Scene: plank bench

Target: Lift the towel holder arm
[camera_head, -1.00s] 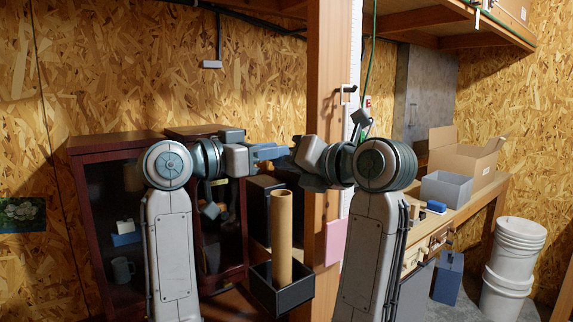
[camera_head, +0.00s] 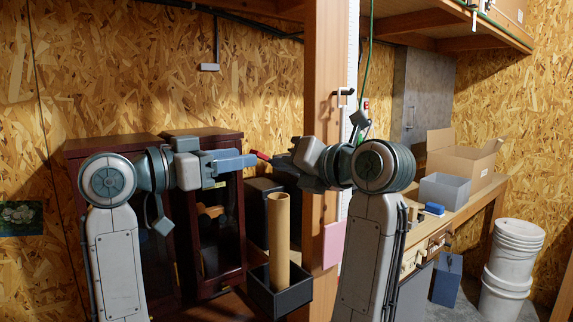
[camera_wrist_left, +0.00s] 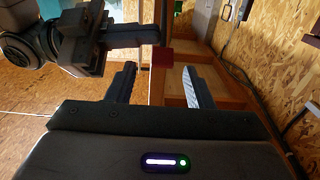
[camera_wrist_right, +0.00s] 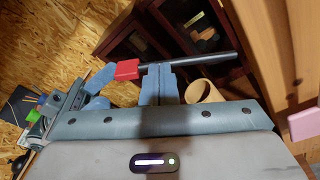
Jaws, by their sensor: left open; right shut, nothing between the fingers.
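The towel holder arm appears as a dark rod (camera_wrist_right: 205,59) with a red end (camera_wrist_right: 126,69) in the right wrist view. Its red end also shows in the head view (camera_head: 262,156), between my two grippers, and in the left wrist view (camera_wrist_left: 162,56). My right gripper (camera_wrist_right: 160,70) is shut and empty, its fingertips close at the rod beside the red end; contact is unclear. The rod's mounting is hidden.
A tan tube (camera_head: 279,230) stands in a dark box (camera_head: 293,296) below. Dark red cabinets (camera_head: 200,138) stand behind my left arm. A workbench (camera_head: 487,198) with boxes and white buckets (camera_head: 517,245) are at the right.

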